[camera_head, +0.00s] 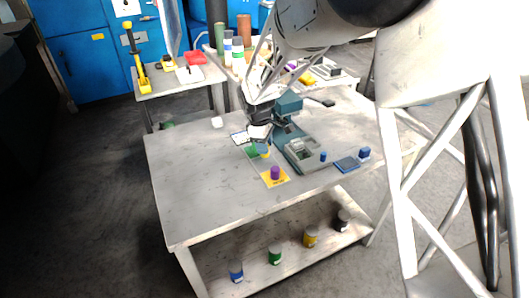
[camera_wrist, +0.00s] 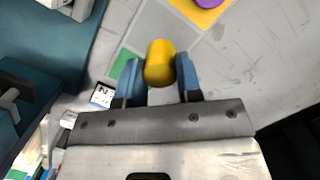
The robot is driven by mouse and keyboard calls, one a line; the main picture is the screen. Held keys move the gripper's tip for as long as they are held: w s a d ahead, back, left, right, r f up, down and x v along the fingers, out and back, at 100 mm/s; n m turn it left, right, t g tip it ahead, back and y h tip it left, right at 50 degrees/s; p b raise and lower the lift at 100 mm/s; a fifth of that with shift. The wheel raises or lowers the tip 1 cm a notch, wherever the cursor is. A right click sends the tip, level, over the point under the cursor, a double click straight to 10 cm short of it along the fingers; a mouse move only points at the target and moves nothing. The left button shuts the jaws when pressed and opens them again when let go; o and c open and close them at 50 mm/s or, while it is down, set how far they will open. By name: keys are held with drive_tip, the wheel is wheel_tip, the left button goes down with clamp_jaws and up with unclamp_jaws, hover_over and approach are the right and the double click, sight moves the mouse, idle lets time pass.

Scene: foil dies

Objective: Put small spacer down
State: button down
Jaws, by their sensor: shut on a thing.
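In the wrist view a yellow cylinder (camera_wrist: 159,60), which I take as the small spacer, sits between the two blue fingers of my gripper (camera_wrist: 158,82). The fingers are shut on it, and its rounded end sticks out beyond them. In the camera_head view my gripper (camera_head: 262,143) is over the marked strip on the table, with a bit of yellow (camera_head: 265,153) showing under it. I cannot tell whether the cylinder touches the table. A green patch (camera_wrist: 124,66) and a grey patch (camera_wrist: 186,36) lie near it. A purple piece (camera_head: 275,172) stands on a yellow patch (camera_head: 266,180).
A teal and grey machine (camera_head: 300,150) stands just right of my gripper. A blue tray (camera_head: 346,164) and small blue pieces (camera_head: 364,153) are farther right. The left of the grey table (camera_head: 190,185) is clear. A back table holds several bottles (camera_head: 228,46) and tools.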

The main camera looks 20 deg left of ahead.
drive_tip(key=shift+f, duration=1.7)
drive_tip(key=shift+f, duration=0.15)
drive_tip(key=c, duration=0.8)
unclamp_jaws()
drive_tip(key=r, duration=0.4)
drive_tip(key=a+r, duration=0.1)
drive_tip(key=r, duration=0.7)
drive_tip(key=shift+a+r, duration=0.1)
drive_tip(key=shift+a, duration=0.3)
